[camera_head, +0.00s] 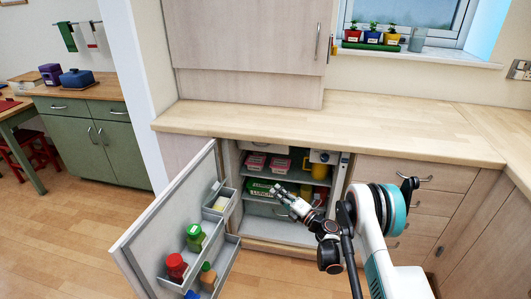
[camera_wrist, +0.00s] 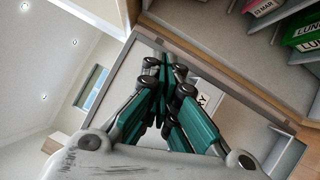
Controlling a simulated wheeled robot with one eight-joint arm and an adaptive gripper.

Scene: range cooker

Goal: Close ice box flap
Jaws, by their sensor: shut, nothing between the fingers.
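The fridge (camera_head: 291,232) under the counter stands open in the head view. A pale strip (camera_head: 262,147) shows at the top of its interior; I cannot tell clearly whether it is the ice box flap or how far that is open. My gripper (camera_head: 279,190) is in front of the fridge's middle shelves, reaching in from the right. In the wrist view my gripper (camera_wrist: 165,68) has its teal fingers together, with nothing between them. Behind the fingers is a grey-framed pale panel (camera_wrist: 128,70); I cannot tell whether it is the flap.
The fridge door (camera_head: 170,222) is swung open to the left, with bottles in its racks. Pink packs (camera_head: 256,161), a green pack (camera_head: 262,188) and a yellow jug (camera_head: 319,168) stand on the shelves. The counter (camera_head: 330,118) overhangs above. Drawers (camera_head: 415,175) are at the right.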

